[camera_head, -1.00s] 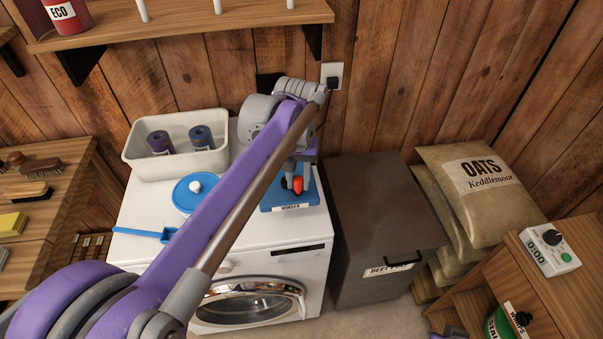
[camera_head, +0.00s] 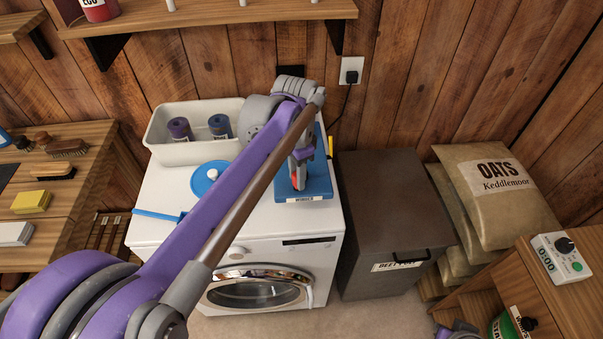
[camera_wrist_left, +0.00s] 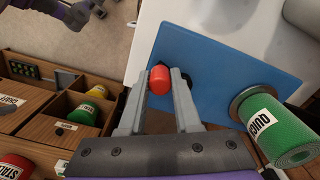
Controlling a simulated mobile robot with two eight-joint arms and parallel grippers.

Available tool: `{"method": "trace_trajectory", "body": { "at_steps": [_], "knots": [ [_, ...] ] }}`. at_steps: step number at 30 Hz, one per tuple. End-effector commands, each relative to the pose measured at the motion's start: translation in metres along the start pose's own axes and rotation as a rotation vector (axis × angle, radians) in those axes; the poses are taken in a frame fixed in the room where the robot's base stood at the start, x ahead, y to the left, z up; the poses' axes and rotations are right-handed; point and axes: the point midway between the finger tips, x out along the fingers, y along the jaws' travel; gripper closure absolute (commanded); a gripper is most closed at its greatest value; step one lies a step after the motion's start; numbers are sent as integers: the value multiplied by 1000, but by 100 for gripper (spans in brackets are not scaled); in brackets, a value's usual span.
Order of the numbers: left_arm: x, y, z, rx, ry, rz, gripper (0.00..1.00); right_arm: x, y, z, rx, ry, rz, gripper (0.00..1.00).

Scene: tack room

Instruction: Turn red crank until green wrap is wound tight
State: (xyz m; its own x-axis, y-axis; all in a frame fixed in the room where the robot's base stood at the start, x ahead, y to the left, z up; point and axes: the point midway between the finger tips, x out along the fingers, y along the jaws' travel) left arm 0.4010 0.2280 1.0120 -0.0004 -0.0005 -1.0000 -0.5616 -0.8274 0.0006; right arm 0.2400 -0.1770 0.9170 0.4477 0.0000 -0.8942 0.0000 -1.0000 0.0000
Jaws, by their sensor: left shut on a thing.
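The blue winder board (camera_head: 319,183) sits on top of the white washer in the head view, and its board fills much of the left wrist view (camera_wrist_left: 225,60). The red crank knob (camera_wrist_left: 160,80) is between the fingers of my left gripper (camera_wrist_left: 166,78), which is shut on it. In the head view my left gripper (camera_head: 297,176) reaches down over the winder, with a little red showing. The green wrap (camera_wrist_left: 295,135) is a labelled roll on a round metal disc at the board's right side in the wrist view; my arm hides it in the head view. A small part of my right arm (camera_head: 457,330) shows at the bottom edge; its jaws are unclear.
A white bin (camera_head: 160,151) with two dark rolls stands behind a blue round lid (camera_head: 203,182) and a blue scoop (camera_head: 158,214) on the washer (camera_head: 160,238). A brown feed bin (camera_head: 385,195) stands right of it. Oats sacks (camera_head: 500,220) lie further right.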

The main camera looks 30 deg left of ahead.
Motion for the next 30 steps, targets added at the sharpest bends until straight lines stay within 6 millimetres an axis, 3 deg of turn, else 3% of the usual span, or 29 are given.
{"method": "trace_trajectory", "body": {
  "at_steps": [12,26,27,30],
  "knots": [
    [0,-6,5,152,0,-1,100,-2,0,-2,0,2,0,100],
    [0,-6,5,164,0,-1,100,-2,0,-2,0,2,0,100],
    [0,-6,5,164,0,-1,65,-2,0,-2,0,2,0,100],
    [0,-6,5,164,0,-1,47,-2,0,-2,0,2,0,100]
  ]
}}
